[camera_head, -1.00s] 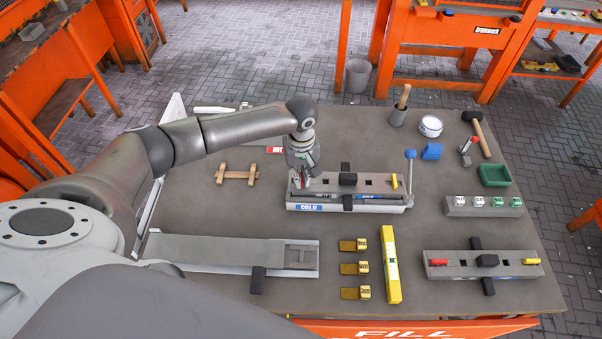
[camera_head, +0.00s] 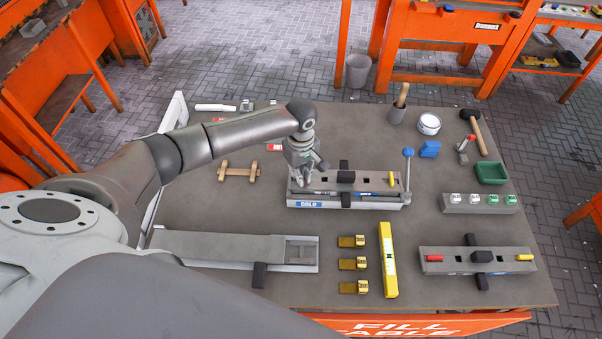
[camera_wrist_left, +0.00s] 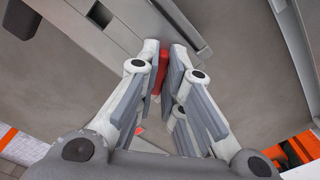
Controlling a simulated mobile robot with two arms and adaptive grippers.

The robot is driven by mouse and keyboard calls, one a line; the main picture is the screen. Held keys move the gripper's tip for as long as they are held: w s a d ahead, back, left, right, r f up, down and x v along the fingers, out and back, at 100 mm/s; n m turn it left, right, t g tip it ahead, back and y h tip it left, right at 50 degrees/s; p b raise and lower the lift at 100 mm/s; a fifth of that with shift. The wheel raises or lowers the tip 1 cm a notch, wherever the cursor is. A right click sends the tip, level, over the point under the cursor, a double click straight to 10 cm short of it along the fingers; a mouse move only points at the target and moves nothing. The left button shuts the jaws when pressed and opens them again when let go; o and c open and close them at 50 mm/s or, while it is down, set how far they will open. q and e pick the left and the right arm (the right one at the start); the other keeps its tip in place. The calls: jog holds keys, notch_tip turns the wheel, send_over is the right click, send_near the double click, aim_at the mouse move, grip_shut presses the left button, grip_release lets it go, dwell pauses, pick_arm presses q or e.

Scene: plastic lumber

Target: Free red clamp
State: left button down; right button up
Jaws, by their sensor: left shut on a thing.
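The red clamp (camera_wrist_left: 162,72) shows as a red sliver between the fingertips of my left gripper (camera_wrist_left: 166,50) in the left wrist view. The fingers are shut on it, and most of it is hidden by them. In the head view my left gripper (camera_head: 303,184) points down at the left end of the grey mould marked COLD (camera_head: 345,202). I cannot tell whether the clamp still touches the mould. A yellow clamp (camera_head: 392,180) sits at the mould's right end, and a black block (camera_head: 346,177) sits at its middle. My right gripper is not in view.
A blue-knobbed lever (camera_head: 408,154) rises at the mould's right end. A second mould (camera_head: 455,262) with red and yellow clamps lies at front right. A yellow level (camera_head: 387,262) and tape measures (camera_head: 353,263) lie in front.

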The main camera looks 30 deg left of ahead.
pick_arm(q)
jog(key=shift+n, duration=1.4)
jog(key=n, duration=0.3)
jog(key=shift+n, duration=0.9)
jog(key=n, duration=0.4)
jog(key=shift+f, duration=0.1)
